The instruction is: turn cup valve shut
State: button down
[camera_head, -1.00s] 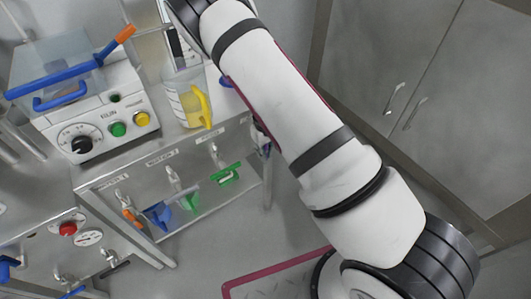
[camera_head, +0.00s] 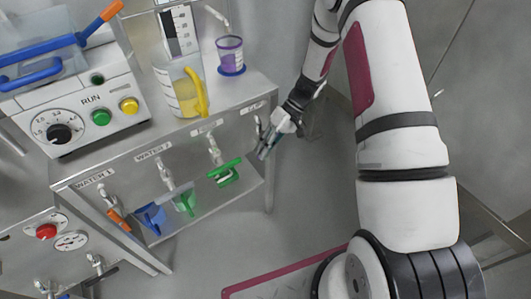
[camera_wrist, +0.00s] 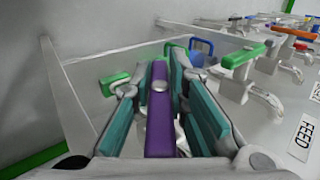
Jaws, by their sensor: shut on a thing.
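In the wrist view a long purple valve handle (camera_wrist: 160,130) lies between the teal pads of my gripper (camera_wrist: 161,85), which is shut on it. The handle points straight along the view toward the camera. In the head view my gripper (camera_head: 266,150) is at the right end of the valve panel, at the rightmost valve (camera_head: 258,125), below the clear cup with purple bands (camera_head: 230,55). The purple handle is hidden there by my fingers.
Blue (camera_head: 152,218) and green containers sit on the lower shelf. A yellow-handled jug (camera_head: 183,92) and the RUN machine (camera_head: 95,105) stand on top.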

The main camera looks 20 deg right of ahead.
jog(key=g+y+b, duration=0.1)
jog(key=y+b, duration=0.3)
jog(key=y, duration=0.1)
jog(key=shift+a+b, duration=0.1)
jog(key=shift+b, duration=0.3)
jog(key=shift+a+r+g+y+b, duration=0.15)
jog(key=shift+g+y+b, duration=0.1)
jog(key=shift+y+b, duration=0.4)
jog(key=shift+d+r+g+y+b, duration=0.15)
jog(key=shift+g+y+b, duration=0.25)
jog(key=shift+y, duration=0.5)
jog(key=shift+a+r+g+y+b, duration=0.15)
jog(key=shift+y+b, duration=0.45)
jog(key=shift+y, duration=0.15)
jog(key=shift+r, duration=0.1)
jog(key=c, duration=1.6)
grip_release()
jog(key=v, duration=1.2)
jog(key=shift+f, duration=0.2)
